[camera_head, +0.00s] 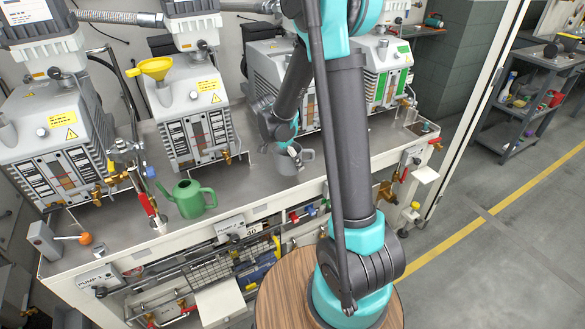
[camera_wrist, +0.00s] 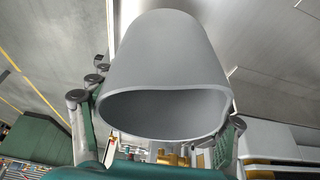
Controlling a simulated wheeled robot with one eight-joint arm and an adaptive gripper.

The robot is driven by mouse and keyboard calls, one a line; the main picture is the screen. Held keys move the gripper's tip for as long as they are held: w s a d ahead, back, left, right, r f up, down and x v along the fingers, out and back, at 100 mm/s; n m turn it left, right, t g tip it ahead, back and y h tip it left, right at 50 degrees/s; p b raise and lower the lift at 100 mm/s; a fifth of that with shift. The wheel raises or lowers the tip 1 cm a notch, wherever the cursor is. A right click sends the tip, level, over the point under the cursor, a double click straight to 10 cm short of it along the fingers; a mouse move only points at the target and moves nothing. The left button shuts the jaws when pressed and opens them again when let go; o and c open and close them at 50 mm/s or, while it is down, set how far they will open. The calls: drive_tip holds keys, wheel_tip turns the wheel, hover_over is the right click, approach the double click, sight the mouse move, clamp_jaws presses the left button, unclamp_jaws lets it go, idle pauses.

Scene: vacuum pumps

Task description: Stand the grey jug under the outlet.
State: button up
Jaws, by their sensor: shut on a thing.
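The grey jug (camera_head: 286,163) is at the front part of the steel bench, right of the middle pump, in the head view. My gripper (camera_head: 295,150) is shut on it at its right side. In the wrist view the jug (camera_wrist: 165,60) fills the middle, its open mouth towards the camera, with one finger on each side. I cannot tell whether its base touches the bench. A brass outlet (camera_head: 227,157) sits low on the middle pump, left of and apart from the jug. Another brass outlet (camera_head: 112,166) is on the left pump. My arm hides part of the pumps behind the jug.
A green watering can (camera_head: 190,198) stands on the bench left of the jug. A yellow funnel (camera_head: 150,68) sits on the middle pump. An orange-knobbed lever (camera_head: 85,238) is at the bench's left end. Bare bench (camera_head: 245,180) lies between can and jug.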

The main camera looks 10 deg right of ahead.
drive_tip(key=shift+f, duration=2.1)
drive_tip(key=shift+f, duration=0.1)
drive_tip(key=o, duration=1.2)
drive_tip(key=shift+f, duration=0.1)
